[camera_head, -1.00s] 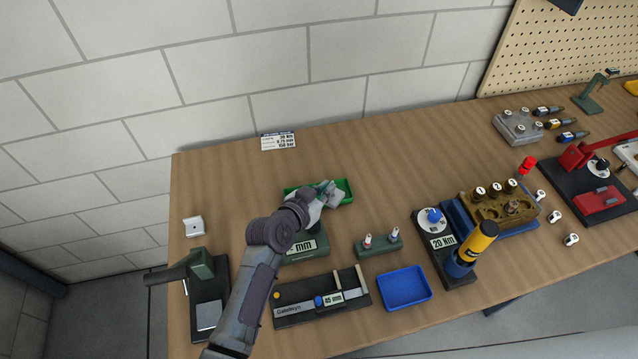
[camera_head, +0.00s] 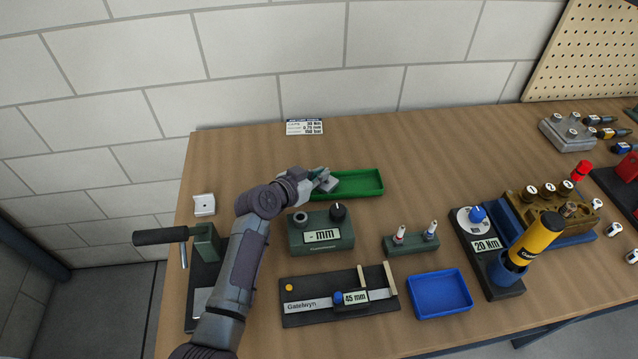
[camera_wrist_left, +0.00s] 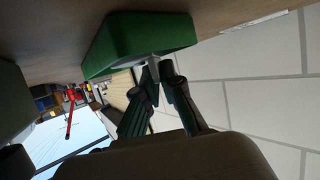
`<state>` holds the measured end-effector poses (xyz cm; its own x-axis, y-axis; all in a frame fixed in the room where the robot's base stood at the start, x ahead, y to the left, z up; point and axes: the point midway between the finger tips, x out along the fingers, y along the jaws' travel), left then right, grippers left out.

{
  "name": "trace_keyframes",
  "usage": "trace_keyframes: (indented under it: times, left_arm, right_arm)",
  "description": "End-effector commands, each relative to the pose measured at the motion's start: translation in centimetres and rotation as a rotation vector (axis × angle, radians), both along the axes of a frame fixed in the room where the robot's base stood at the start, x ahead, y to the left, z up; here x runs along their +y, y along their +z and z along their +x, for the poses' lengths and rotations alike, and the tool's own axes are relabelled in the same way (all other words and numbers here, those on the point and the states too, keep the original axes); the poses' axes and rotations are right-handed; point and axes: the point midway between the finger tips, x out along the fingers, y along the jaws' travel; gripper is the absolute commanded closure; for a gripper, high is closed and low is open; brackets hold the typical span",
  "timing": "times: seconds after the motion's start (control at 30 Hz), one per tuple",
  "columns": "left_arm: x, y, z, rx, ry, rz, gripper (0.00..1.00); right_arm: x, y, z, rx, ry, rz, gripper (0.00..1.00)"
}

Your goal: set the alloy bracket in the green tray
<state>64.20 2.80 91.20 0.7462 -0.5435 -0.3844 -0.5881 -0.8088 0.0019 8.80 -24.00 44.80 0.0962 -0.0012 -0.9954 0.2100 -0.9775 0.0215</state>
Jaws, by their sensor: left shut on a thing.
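The green tray (camera_head: 365,190) lies at the back middle of the table; its outside fills the upper part of the left wrist view (camera_wrist_left: 130,42). My left gripper (camera_head: 318,178) is at the tray's left end. It is shut on a small grey piece, which I take to be the alloy bracket (camera_head: 330,185). In the left wrist view the dark fingers (camera_wrist_left: 158,82) close on a grey bit of it (camera_wrist_left: 151,63) beside the tray wall. The fingers hide much of the bracket. I cannot tell whether it touches the tray floor. My right gripper is not in view.
A green gauge (camera_head: 322,234) marked mm stands just in front of the tray. A white block (camera_head: 204,205) and a dark lever stand (camera_head: 207,245) are at the left. A blue tray (camera_head: 440,294) is at the front. Table right of the green tray is clear.

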Motion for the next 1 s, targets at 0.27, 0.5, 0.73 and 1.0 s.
trace_keyframes:
  times: [0.27,0.5,0.73,1.0]
  left_arm:
    - [0.0,-0.5,0.0,-0.002,-0.001,0.001,1.0]
    - [0.0,-0.8,0.0,-0.001,0.0,0.0,0.83]
    - [0.0,-0.8,0.0,-0.001,0.0,0.0,0.83]
    - [1.1,0.0,-1.4,-0.003,0.0,0.004,0.83]
  right_arm:
    - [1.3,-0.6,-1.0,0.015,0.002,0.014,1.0]
    - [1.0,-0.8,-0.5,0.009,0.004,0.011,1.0]
    - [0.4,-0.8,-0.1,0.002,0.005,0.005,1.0]
    - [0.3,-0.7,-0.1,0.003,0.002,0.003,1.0]
